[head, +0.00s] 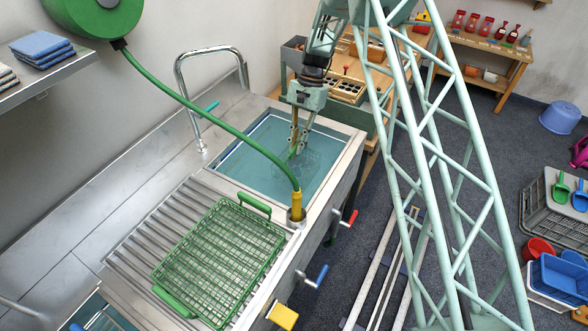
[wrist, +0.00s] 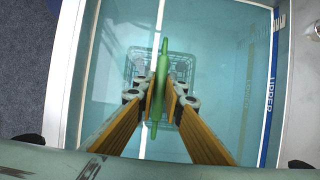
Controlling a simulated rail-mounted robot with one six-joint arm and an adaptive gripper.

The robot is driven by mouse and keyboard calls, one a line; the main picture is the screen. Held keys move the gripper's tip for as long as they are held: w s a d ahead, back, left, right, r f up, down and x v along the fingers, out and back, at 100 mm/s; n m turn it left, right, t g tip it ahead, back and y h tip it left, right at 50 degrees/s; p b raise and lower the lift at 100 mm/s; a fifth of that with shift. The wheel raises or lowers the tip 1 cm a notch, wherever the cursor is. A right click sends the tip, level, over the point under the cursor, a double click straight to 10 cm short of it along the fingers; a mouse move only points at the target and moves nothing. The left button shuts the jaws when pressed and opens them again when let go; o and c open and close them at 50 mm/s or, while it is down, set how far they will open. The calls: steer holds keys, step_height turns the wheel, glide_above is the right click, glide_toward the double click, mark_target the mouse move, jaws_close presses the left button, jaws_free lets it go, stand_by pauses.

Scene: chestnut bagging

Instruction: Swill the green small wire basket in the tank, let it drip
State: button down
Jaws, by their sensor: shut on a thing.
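My gripper (head: 296,146) reaches down into the tank (head: 232,185), over its teal water. In the wrist view my gripper (wrist: 160,98) is shut on the upright green handle (wrist: 161,62) of the small wire basket (wrist: 147,60). The basket's wire body hangs below the fingers and looks to be under the water. In the head view the small basket (head: 300,166) shows only faintly through the water, and its depth is hard to tell. The fingers hide part of it.
A larger green wire basket (head: 220,262) lies on the ribbed drainboard (head: 128,252) beside the tank. A green hose (head: 215,122) runs to a yellow fitting (head: 296,204) at the tank's near corner. A curved metal tap (head: 207,54) stands at the back left.

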steer(key=shift+r, duration=0.2)
stand_by(0.5)
step_height(320, 180, up, 16)
steer(key=p, duration=0.6)
steer(key=shift+f, duration=0.15)
stand_by(1.4)
stand_by(4.5)
